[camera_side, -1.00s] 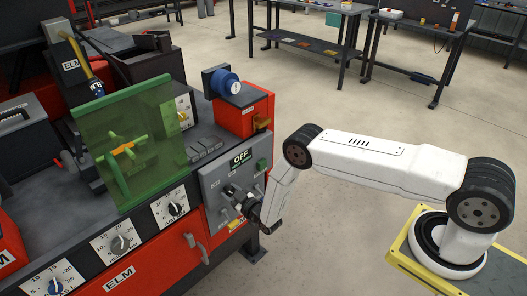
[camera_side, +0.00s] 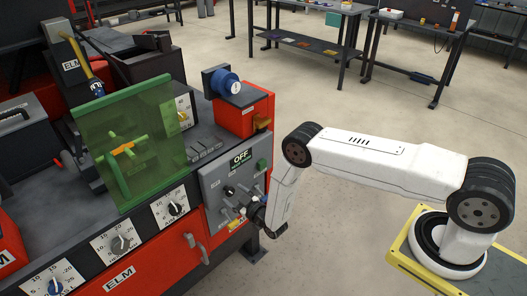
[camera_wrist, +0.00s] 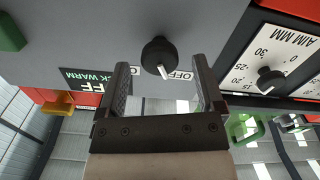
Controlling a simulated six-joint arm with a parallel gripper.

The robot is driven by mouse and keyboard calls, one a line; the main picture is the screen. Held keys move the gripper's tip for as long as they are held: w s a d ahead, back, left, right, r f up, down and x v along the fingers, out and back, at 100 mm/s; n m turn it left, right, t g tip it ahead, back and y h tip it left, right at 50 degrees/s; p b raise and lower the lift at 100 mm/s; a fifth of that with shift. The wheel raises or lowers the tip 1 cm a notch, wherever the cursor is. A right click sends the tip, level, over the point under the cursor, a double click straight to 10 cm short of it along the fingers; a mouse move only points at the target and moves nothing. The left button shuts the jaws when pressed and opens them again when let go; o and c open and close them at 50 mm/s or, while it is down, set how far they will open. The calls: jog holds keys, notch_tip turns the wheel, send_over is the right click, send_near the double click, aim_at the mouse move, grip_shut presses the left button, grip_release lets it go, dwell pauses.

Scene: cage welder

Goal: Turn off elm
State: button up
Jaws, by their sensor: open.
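The red and grey machine labelled ELM (camera_side: 118,279) fills the left of the side view. Its grey control panel (camera_side: 212,182) has a display reading OFF (camera_side: 240,157), a green button (camera_side: 262,165) and small dark knobs. My gripper (camera_side: 246,213) is low in front of this panel, its fingers small and hard to make out there. In the wrist view my gripper (camera_wrist: 166,72) is open, with a black knob (camera_wrist: 159,55) with a white pointer ahead, between the fingertips. I cannot tell whether the fingers touch it. Upside-down OFF lettering stands near the knob.
In the wrist view an AIM MM dial (camera_wrist: 272,62) lies right of the gripper and a green button (camera_wrist: 10,35) far left. A green see-through guard (camera_side: 130,140) and a blue-knobbed red box (camera_side: 243,112) stand on the machine.

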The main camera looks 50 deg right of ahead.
jog(key=shift+s, duration=2.8)
notch_tip(320, 180, up, 15)
jog(key=w+d+m+g, duration=0.1)
jog(key=m+g, duration=0.1)
jog(key=g, duration=0.5)
jog(key=s+r+g, duration=0.2)
jog(key=s+r, duration=0.2)
jog(key=s, duration=0.3)
jog(key=s+d+r+g, duration=0.1)
jog(key=s+r+g, duration=0.2)
jog(key=s, duration=0.5)
jog(key=s+d+r+m+g, duration=0.1)
jog(key=s+r+g, duration=0.2)
jog(key=s, duration=0.4)
jog(key=shift+s+d+r, duration=0.25)
jog(key=shift+r, duration=0.6)
